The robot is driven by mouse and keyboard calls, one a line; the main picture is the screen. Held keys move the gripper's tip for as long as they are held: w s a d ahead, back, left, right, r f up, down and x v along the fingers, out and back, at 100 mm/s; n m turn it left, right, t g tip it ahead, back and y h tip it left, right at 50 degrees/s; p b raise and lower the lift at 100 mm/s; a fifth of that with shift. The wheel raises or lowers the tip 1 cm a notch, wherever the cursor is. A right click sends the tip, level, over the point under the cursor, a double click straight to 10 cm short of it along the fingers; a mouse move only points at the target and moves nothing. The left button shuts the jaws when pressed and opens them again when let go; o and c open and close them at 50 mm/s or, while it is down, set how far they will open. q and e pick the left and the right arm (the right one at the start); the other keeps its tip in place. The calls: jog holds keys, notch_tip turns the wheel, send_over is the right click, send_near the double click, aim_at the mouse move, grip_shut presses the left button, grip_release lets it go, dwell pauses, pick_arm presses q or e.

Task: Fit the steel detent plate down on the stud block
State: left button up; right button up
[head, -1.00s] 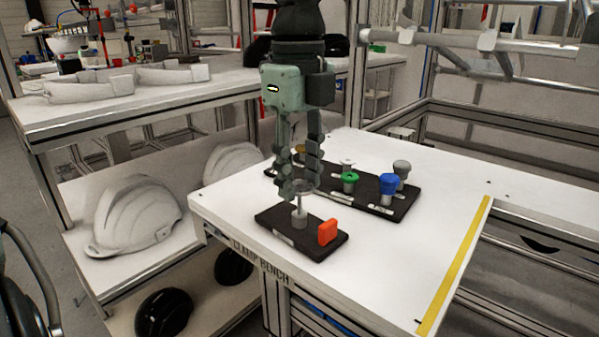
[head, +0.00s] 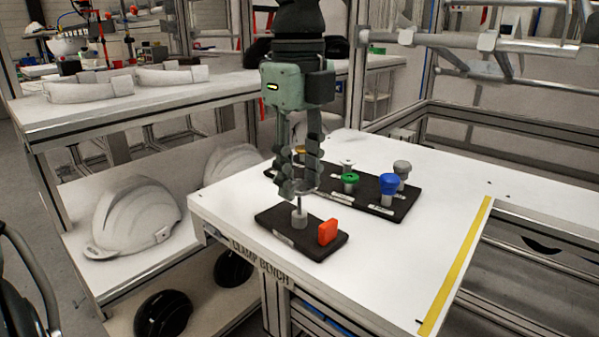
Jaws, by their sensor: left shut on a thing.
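The stud block is a small grey cylinder (head: 299,218) with a thin upright stud, standing on a dark base board (head: 275,228) near the bench's left corner. My left gripper (head: 298,188) points down from above, right over the stud. It is shut on a small grey steel piece, taken to be the detent plate, which the fingers mostly hide. The fingertips are around the top of the stud; I cannot tell whether the plate touches it. My right gripper is not in view.
A red-orange block (head: 328,232) stands on the same board, close to the stud block's right. Behind is a dark rack (head: 362,199) with green (head: 350,179), blue (head: 388,184) and grey (head: 402,168) knobs. The white bench top (head: 420,240) is clear at the right.

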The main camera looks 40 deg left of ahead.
aim_at(299, 197)
pick_arm(q)
jog(key=shift+b, duration=0.55)
dwell(0.6)
jog(key=shift+f+b, duration=2.1)
jog(key=shift+f, duration=0.05)
jog(key=o, duration=1.2)
jog(key=shift+r, duration=0.1)
notch_tip(299, 197, up, 12)
jog(key=shift+s, duration=0.1)
